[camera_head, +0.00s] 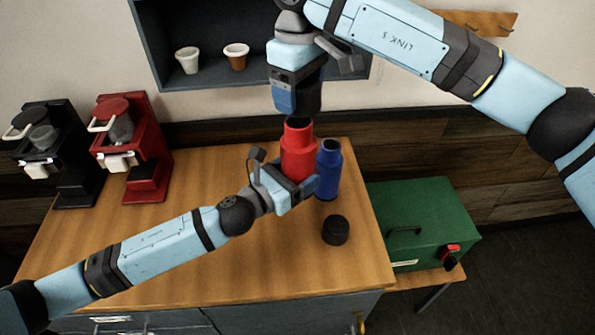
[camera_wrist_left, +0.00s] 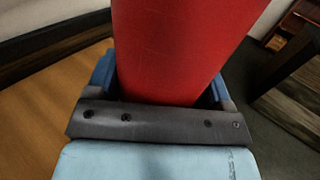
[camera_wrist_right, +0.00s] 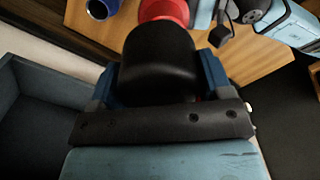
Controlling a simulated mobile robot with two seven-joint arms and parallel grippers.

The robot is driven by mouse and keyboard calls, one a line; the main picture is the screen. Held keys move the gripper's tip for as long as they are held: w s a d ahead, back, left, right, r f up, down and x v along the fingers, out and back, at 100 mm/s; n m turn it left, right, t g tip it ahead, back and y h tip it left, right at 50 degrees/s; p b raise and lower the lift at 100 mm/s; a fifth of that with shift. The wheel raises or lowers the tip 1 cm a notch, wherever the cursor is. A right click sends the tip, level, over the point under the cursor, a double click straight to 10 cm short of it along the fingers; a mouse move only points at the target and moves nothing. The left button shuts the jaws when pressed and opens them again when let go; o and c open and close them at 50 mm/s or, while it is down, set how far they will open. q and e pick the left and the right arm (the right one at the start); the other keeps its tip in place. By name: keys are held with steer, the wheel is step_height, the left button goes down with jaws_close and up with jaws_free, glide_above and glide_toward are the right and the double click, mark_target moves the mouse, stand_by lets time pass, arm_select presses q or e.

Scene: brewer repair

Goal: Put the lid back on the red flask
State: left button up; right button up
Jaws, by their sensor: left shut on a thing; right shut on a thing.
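The red flask (camera_head: 297,150) stands upright at the back right of the wooden table, and its red body fills the left wrist view (camera_wrist_left: 180,45). My left gripper (camera_head: 298,190) is shut around the flask's lower body. My right gripper (camera_head: 298,100) is above the flask, pointing down, shut on a black lid (camera_wrist_right: 160,58). In the right wrist view the red flask top (camera_wrist_right: 165,10) shows just beyond the lid. The lid is at or just above the flask's mouth; I cannot tell whether they touch. In the head view the lid is mostly hidden by the gripper.
A blue flask (camera_head: 328,170), open at the top, stands close to the right of the red one. Another black lid (camera_head: 335,230) lies on the table (camera_head: 220,270) in front. Coffee machines (camera_head: 130,150) stand at left. A green box (camera_head: 420,215) is at right; a shelf (camera_head: 160,60) hangs behind.

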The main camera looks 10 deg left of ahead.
mark_target(297, 120)
steer(key=shift+s+a+r, duration=0.15)
steer(key=shift+s+a, duration=0.05)
stand_by(0.3)
steer(key=shift+f, duration=2.05)
steer(key=shift+f, duration=0.1)
steer(key=shift+f, duration=0.8)
steer(key=shift+f, duration=0.55)
